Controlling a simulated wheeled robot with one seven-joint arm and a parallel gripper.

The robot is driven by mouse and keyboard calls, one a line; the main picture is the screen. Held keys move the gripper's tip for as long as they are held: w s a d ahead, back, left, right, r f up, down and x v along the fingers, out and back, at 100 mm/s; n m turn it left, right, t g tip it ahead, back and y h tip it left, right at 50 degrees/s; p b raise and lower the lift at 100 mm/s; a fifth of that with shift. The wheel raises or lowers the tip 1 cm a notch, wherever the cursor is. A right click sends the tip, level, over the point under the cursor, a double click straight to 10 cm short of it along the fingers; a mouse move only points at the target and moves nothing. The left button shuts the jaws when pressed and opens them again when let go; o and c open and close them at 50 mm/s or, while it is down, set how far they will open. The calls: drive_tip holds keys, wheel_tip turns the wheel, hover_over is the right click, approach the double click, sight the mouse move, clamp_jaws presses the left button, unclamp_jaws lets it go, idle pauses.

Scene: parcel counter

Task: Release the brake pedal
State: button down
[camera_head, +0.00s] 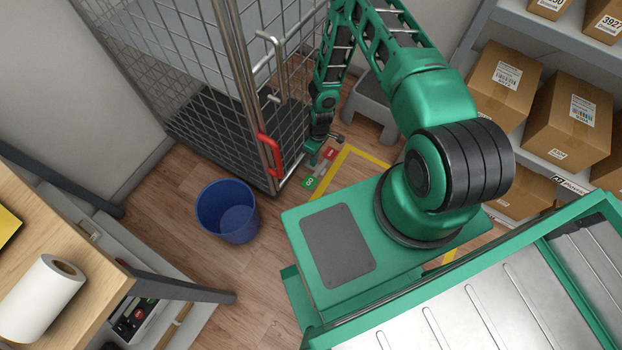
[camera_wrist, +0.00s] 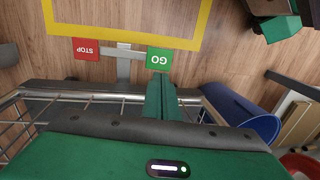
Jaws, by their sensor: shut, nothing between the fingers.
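The brake pedal is a grey bar low beside the roll cage, with a red STOP plate (camera_head: 329,154) and a green GO plate (camera_head: 309,183). In the wrist view the STOP plate (camera_wrist: 86,49) is upper left and the GO plate (camera_wrist: 158,60) is at centre. My gripper (camera_head: 313,155) points down by the cage's lower corner. In the wrist view my gripper (camera_wrist: 160,80) is shut and empty, its tip close to the GO plate's near edge. I cannot tell whether it touches, nor which way the pedal tilts.
The wire roll cage (camera_head: 180,50) has a red latch handle (camera_head: 269,155). A blue bin (camera_head: 228,211) stands left of the pedal. A grey step stool (camera_head: 370,108) stands behind, near parcel shelves (camera_head: 480,125). Yellow floor tape (camera_head: 362,155) runs beside the pedal. Bare floor lies around the bin.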

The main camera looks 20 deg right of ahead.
sight(311, 182)
drive_tip(key=f, duration=0.4)
drive_tip(key=a+f, duration=0.1)
drive_tip(key=f, duration=0.4)
drive_tip(key=s+f, duration=0.1)
drive_tip(key=f, duration=0.3)
drive_tip(key=shift+s+a+f, duration=0.1)
drive_tip(key=shift+a+f, duration=0.25)
drive_tip(key=shift+f, duration=0.05)
